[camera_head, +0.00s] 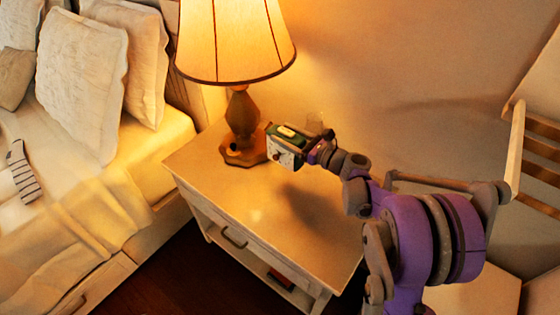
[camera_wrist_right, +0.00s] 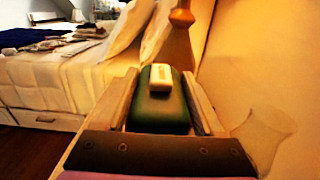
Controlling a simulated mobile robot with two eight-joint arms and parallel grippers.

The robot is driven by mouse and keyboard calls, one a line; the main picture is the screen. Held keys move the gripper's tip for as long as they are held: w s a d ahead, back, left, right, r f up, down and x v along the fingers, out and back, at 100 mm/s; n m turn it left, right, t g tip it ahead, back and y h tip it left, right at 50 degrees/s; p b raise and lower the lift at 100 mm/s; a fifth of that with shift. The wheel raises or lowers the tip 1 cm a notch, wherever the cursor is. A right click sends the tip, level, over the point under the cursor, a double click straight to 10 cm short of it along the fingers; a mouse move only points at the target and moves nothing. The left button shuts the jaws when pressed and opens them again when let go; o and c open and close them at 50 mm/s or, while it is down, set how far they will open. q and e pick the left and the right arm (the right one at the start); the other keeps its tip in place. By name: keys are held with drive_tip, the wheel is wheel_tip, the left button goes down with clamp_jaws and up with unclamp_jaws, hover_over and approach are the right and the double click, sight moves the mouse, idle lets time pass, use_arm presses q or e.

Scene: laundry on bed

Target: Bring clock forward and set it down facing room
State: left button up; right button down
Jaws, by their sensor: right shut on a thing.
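The clock (camera_head: 285,152) is a small green box with a pale dial and a white button on top. It is at the back of the nightstand, just right of the lamp base, with its dial turned toward the nightstand's front-left. My right gripper (camera_head: 307,150) reaches it from the right and is shut on it. In the right wrist view the clock (camera_wrist_right: 160,112) sits between the two fingers, its dial hidden. I cannot tell whether its underside touches the top. My left gripper is not in view.
The lit lamp (camera_head: 240,125) stands close to the clock's left. The nightstand top (camera_head: 235,200) is bare toward the front. A clear glass (camera_wrist_right: 265,138) shows faintly right of the gripper. The bed (camera_head: 95,215) is at left, a chair (camera_head: 515,150) at right.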

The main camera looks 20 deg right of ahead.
drive_tip(key=s+a+b, duration=0.4)
drive_tip(key=s+a, duration=0.1)
drive_tip(key=s, duration=0.2)
wheel_tip(320, 180, down, 10)
drive_tip(key=b, duration=0.3)
drive_tip(key=shift+s+a+b, duration=0.15)
drive_tip(key=shift+s+b, duration=0.05)
drive_tip(key=shift+b, duration=0.15)
drive_tip(key=shift+f, duration=0.1)
drive_tip(key=shift+f, duration=0.15)
unclamp_jaws()
